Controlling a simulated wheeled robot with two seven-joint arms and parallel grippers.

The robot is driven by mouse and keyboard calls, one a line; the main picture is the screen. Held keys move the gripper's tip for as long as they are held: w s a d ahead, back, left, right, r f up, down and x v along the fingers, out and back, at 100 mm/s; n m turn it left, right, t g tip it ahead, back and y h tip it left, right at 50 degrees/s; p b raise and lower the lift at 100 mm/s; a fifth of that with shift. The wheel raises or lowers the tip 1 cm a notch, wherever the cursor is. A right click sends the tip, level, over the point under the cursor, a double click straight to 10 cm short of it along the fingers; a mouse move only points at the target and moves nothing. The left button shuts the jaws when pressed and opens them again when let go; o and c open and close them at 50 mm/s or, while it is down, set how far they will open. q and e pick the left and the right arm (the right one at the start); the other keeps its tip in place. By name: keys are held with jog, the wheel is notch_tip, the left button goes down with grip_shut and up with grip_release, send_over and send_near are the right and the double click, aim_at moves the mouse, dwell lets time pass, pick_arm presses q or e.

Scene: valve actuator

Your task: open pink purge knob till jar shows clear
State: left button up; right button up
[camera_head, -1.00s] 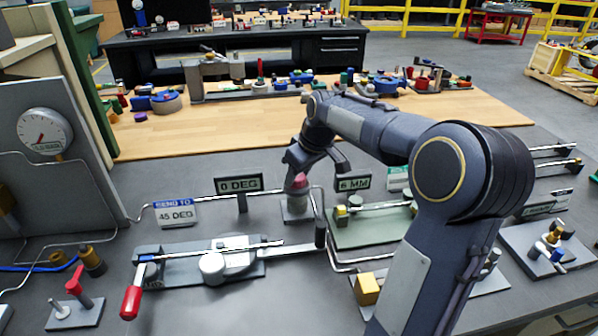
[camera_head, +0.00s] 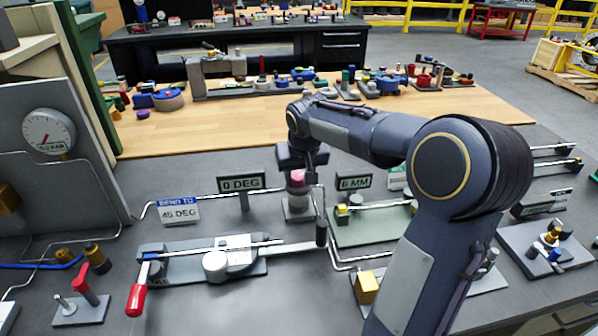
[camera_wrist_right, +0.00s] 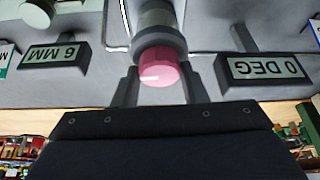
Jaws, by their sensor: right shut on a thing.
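The pink knob (camera_head: 298,178) sits on a grey round fitting on a small block, right of the 0 DEG sign. My right gripper (camera_head: 299,170) is over the knob from above and behind. In the right wrist view, the pink knob (camera_wrist_right: 161,68) has a white mark on its face and lies between the two fingers of my right gripper (camera_wrist_right: 161,82), which is shut on it. A pale cylinder (camera_wrist_right: 154,18) shows beyond the grey collar; I cannot tell whether it is the jar. My left gripper is out of view.
The 0 DEG sign (camera_head: 242,184) and 6 MM sign (camera_head: 354,182) flank the knob closely. A tube bender with a red handle (camera_head: 136,299) lies in front. A gauge (camera_head: 48,131) stands at left. Thin tubes run around the fitting.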

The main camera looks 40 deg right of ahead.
dwell(0.3)
jog(key=o, duration=1)
jog(key=v, duration=0.7)
jog(key=shift+s+r, duration=0.1)
jog(key=shift+r, duration=0.3)
